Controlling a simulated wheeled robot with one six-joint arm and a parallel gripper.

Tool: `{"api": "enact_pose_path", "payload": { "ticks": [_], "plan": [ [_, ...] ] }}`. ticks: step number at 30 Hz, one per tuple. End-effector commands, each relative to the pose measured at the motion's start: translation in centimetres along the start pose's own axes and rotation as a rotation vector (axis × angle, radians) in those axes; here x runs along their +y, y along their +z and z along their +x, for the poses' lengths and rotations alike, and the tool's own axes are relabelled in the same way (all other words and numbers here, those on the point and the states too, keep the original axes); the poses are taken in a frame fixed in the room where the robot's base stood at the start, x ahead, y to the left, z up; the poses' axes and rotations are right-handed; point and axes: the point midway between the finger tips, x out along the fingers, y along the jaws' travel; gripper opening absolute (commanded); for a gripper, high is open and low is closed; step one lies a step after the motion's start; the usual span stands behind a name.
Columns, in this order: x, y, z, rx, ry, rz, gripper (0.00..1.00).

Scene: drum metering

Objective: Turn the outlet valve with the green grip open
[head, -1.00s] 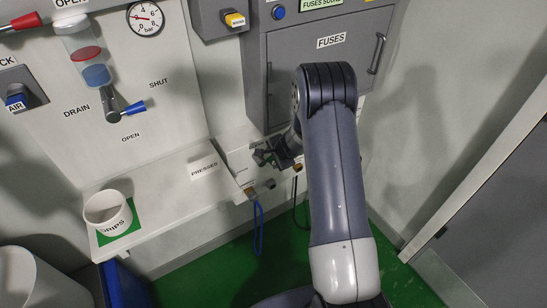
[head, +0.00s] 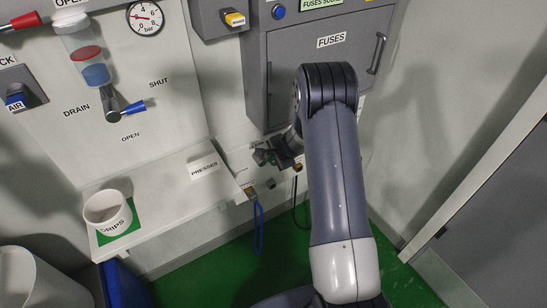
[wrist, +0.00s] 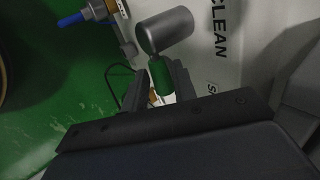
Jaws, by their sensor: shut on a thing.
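The green grip (wrist: 160,76) shows in the wrist view, between the two fingers of my gripper (wrist: 157,82). The fingers are shut on it. A grey cylinder (wrist: 166,31) stands right at the far end of the grip. In the head view my gripper (head: 277,153) is at the wall below the grey fuse cabinet, and the green grip cannot be made out there. How far the valve is turned cannot be told.
A white panel marked CLEAN (wrist: 217,35) lies beside the grip. A white shelf (head: 165,205) holds a drips cup (head: 106,212).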

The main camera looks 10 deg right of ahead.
Motion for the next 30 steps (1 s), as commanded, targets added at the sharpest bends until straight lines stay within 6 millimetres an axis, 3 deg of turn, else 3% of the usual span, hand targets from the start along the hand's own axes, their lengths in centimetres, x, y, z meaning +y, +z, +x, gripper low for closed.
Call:
{"api": "enact_pose_path", "payload": {
  "ticks": [11, 30],
  "plan": [
    [0.7, -0.5, 1.0, -0.168, -0.001, 0.114, 0.03],
    [2.4, -0.3, 3.5, -0.672, -0.001, 0.450, 0.03]
  ]
}}
